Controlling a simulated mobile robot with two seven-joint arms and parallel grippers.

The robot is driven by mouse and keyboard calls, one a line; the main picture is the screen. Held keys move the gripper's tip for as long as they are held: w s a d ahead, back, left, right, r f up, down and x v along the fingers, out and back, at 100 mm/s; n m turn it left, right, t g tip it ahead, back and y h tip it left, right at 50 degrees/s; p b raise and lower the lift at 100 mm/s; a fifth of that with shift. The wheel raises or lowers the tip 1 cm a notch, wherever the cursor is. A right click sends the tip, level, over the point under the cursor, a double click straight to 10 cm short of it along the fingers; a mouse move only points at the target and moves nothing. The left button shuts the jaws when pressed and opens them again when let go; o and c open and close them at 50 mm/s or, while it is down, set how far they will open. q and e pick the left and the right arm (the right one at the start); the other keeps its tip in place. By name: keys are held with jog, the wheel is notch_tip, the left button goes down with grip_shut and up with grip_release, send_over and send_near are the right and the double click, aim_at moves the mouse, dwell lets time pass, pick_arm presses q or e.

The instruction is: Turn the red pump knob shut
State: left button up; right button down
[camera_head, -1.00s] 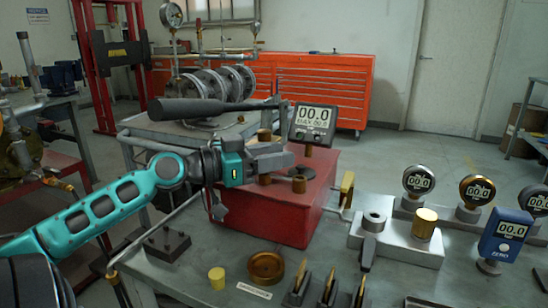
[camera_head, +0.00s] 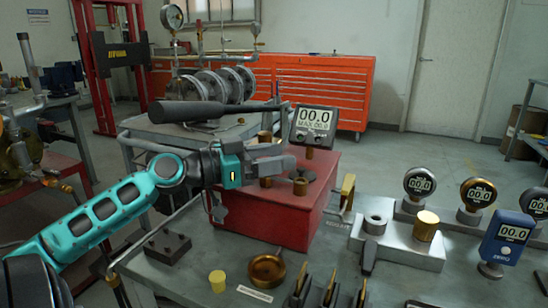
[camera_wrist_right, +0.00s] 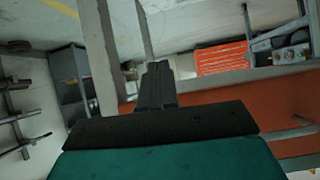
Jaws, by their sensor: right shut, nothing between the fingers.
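The red pump (camera_head: 300,224) is a red box on the grey bench in the head view, with brass fittings on top and a long black lever (camera_head: 205,110) above it. A brass T-shaped handle (camera_head: 347,190) sticks up at its right side. A brass cap (camera_head: 300,186) and a dark disc are on its top; I cannot tell which part is the knob. My left gripper (camera_head: 282,157) is over the pump's top and hides part of it. The gap between its fingers is unclear. My right gripper (camera_wrist_right: 158,86) shows only in the right wrist view, shut and empty.
A display gauge (camera_head: 313,120) stands behind my left gripper. A metal block with a brass cylinder (camera_head: 426,224), round gauges and a blue gauge (camera_head: 506,237) stand to the right. A brass ring (camera_head: 267,269) and a yellow cylinder (camera_head: 217,281) lie in front.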

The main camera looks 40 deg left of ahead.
pick_arm(q)
jog(key=shift+o, duration=0.3)
jog(key=shift+d, duration=0.1)
jog(key=shift+s, duration=0.1)
jog(key=shift+s, duration=0.15)
jog(key=v, duration=1.2)
jog(key=shift+s+a, duration=0.2)
jog(key=shift+a, duration=0.05)
